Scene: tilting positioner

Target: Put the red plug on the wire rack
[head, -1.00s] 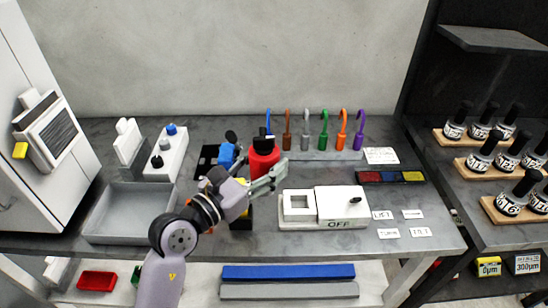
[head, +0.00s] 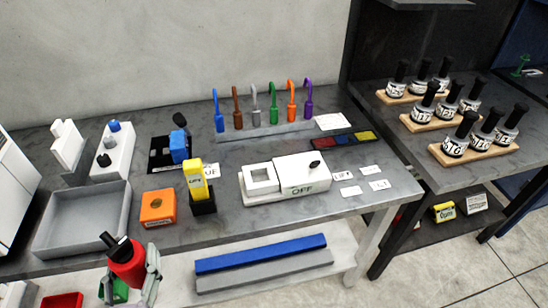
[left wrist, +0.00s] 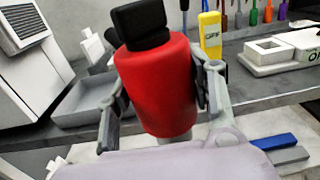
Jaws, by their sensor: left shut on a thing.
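The red plug (head: 124,265) is a red cylinder with a black top. My left gripper (head: 130,258) is shut on it, one finger on each side, in front of the workbench edge at the lower left of the head view. In the left wrist view the red plug (left wrist: 157,88) stands roughly upright between the fingers, black top up, clear of the bench. I cannot make out a wire rack in either view. My right gripper is not in view.
The workbench (head: 255,225) bears a grey tray (head: 118,222), an orange block (head: 158,222), a yellow block in a black stand (head: 203,206), a white OFF box (head: 300,186) and several coloured hooks. Blue and grey bars (head: 262,254) lie on the shelf below. Bottles stand at right.

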